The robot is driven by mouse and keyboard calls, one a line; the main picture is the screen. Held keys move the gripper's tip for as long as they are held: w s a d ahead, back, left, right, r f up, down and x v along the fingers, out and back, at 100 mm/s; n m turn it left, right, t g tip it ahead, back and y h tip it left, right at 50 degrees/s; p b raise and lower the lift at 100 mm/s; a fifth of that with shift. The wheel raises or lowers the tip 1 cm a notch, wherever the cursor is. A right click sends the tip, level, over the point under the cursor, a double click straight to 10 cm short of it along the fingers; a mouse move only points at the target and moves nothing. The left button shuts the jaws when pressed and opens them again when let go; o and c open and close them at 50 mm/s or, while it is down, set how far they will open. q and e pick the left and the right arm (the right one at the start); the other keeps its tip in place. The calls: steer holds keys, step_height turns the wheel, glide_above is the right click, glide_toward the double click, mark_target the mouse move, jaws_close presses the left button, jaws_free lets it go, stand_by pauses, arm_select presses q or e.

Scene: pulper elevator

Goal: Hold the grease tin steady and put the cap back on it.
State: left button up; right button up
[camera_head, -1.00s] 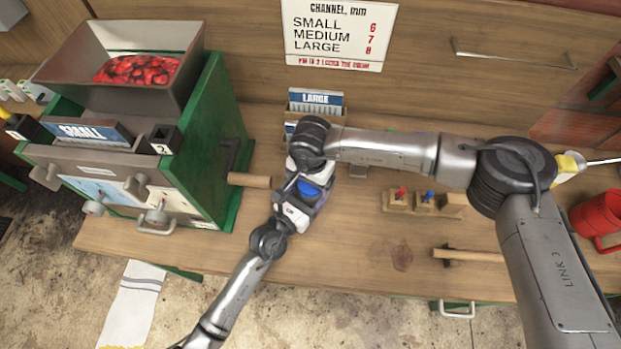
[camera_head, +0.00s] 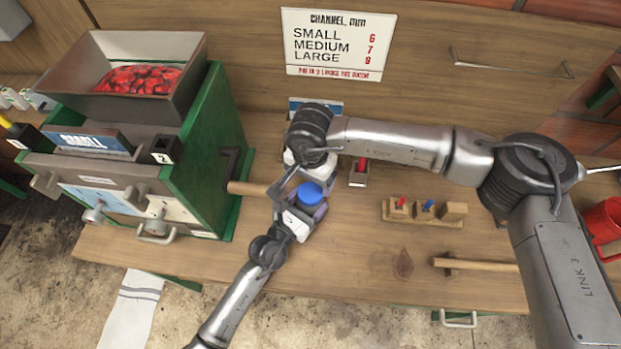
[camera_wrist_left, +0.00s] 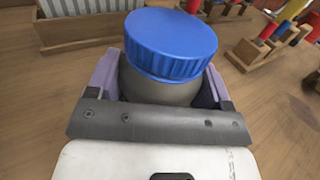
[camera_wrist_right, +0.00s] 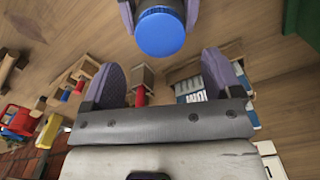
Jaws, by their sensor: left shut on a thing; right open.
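The grease tin (camera_wrist_left: 160,90) is a grey round body between the purple-lined fingers of my left gripper (camera_wrist_left: 160,82), which is shut on it above the bench. The ribbed blue cap (camera_wrist_left: 172,42) sits on the tin's top; it looks slightly tilted in the left wrist view, and I cannot tell how tightly it is on. The cap also shows in the head view (camera_head: 311,193). My right gripper (camera_wrist_right: 165,78) is open and empty, beside the cap and apart from it; in the head view its fingers are mostly hidden.
The green machine (camera_head: 222,130) with its wooden crank handle (camera_head: 249,188) stands close on the left. A small red-topped holder (camera_head: 359,175) and a wooden peg rack (camera_head: 425,212) are to the right. A wooden-handled tool (camera_head: 480,265) lies near the front edge.

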mark_target(311, 192)
arm_select(q)
steer(key=shift+f, duration=0.1)
arm_select(e)
step_height(311, 192, up, 2)
steer(key=shift+r, duration=0.15)
steer(key=shift+f, duration=4.05)
steer(key=c, duration=0.9)
steer(key=o, duration=1)
